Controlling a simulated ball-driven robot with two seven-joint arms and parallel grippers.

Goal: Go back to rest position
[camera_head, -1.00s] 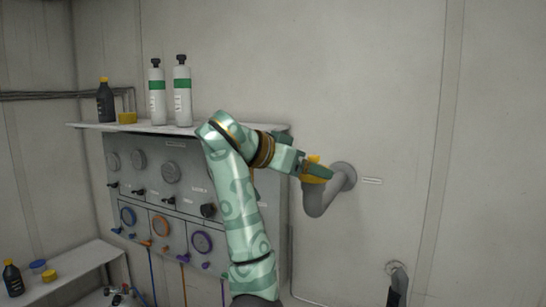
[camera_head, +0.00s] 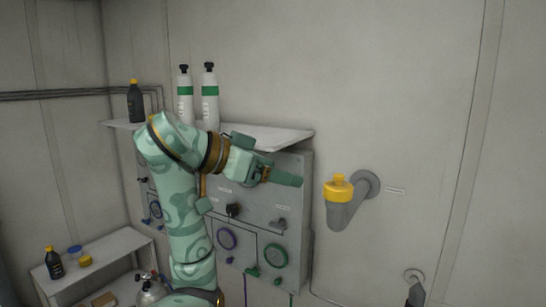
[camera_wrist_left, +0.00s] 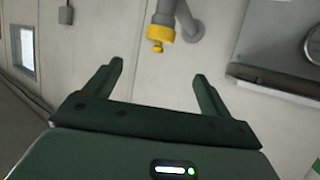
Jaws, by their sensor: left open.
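My left gripper (camera_head: 287,178) is open and empty in the head view, in front of the upper right of the gauge panel. Its two green fingers also show, spread wide, in the left wrist view (camera_wrist_left: 158,85). The yellow cap (camera_head: 338,187) sits on the grey wall pipe (camera_head: 345,213), to the right of the gripper and apart from it. In the left wrist view the cap (camera_wrist_left: 160,34) is beyond the fingertips with nothing touching it. My right gripper is in neither view.
The grey panel (camera_head: 268,205) with knobs and hose rings stands behind my left arm. The shelf above it (camera_head: 285,139) holds two white cylinders (camera_head: 209,95) and a dark bottle (camera_head: 135,102). A low bench (camera_head: 118,256) stands at lower left. The wall right of the pipe is mostly clear.

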